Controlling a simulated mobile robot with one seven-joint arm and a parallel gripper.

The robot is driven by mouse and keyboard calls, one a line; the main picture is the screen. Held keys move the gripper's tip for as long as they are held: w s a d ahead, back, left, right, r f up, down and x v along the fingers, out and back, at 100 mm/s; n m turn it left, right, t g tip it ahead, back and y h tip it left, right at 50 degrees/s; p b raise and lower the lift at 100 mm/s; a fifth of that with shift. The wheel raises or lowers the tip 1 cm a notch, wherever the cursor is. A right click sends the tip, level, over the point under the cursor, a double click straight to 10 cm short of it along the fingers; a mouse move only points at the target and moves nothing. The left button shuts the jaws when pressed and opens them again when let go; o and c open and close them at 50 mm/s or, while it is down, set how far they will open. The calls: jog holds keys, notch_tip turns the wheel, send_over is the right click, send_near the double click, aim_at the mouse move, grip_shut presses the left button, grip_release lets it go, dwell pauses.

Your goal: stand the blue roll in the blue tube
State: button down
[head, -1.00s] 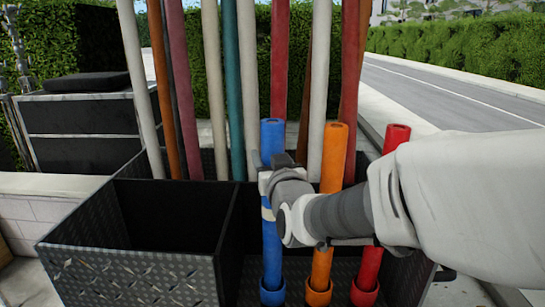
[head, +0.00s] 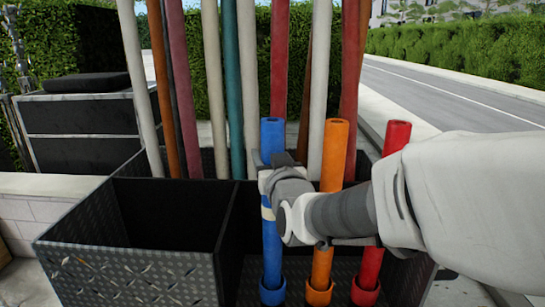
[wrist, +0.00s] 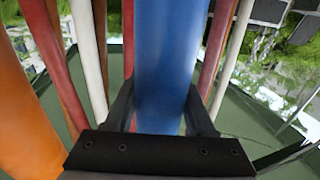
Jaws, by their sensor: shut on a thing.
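The blue roll (head: 271,240) stands upright at the front of the dark box. Its lower end is inside the short blue tube (head: 272,293), whose rim surrounds it. My gripper (head: 268,185) is shut on the upper part of the blue roll, coming from the right. In the wrist view the blue roll (wrist: 168,65) rises between the two fingers (wrist: 160,112). The bottom of the roll inside the tube is hidden.
An orange roll (head: 323,260) and a red roll (head: 371,260) stand in their own tubes just right, close to my arm. Several tall rolls stand behind. An empty black compartment (head: 165,215) lies left. A hedge and road are beyond.

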jog(key=shift+c, duration=0.8)
grip_release()
jog(key=shift+s, duration=0.1)
jog(key=b+v, duration=0.6)
jog(key=v, duration=1.1)
jog(key=s+d+f+m+g+h+p, duration=0.2)
jog(key=s+d+f+g+h+p, duration=0.2)
jog(key=s+d+f+g, duration=0.7)
jog(key=shift+d+m+g+p, duration=0.15)
jog(key=shift+m+g+p, duration=0.25)
jog(key=shift+p, duration=0.7)
jog(key=shift+s, duration=0.1)
